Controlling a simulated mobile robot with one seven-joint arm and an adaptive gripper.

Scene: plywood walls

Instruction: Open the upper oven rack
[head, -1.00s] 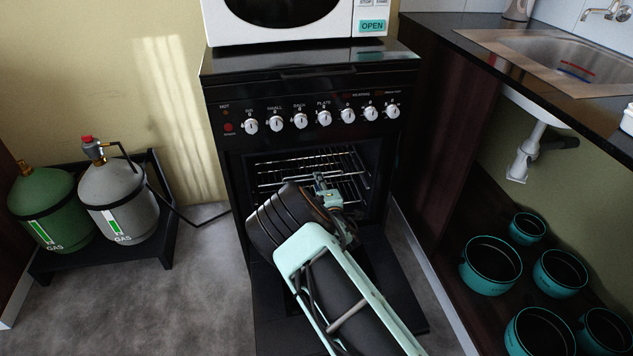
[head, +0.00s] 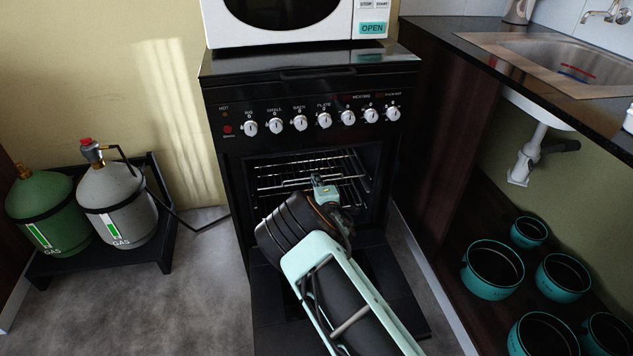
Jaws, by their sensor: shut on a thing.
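The upper oven rack (head: 277,185) is a silver wire grid inside the black oven (head: 236,190). The oven door (head: 405,300) is folded down in front. My gripper (head: 319,180) is at the rack's front bar, near its middle, and is shut on it. The fingertips are small, and my wrist and forearm partly cover the opening. The rack appears to sit mostly within the oven cavity; how far out it is cannot be told exactly. The lower part of the cavity is dark and partly hidden by my arm.
A microwave (head: 337,36) stands on the stove top. Green (head: 32,195) and grey (head: 108,189) gas bottles stand on a black rack at left. A counter with a sink (head: 570,62) and several teal-rimmed pots (head: 493,270) are at right.

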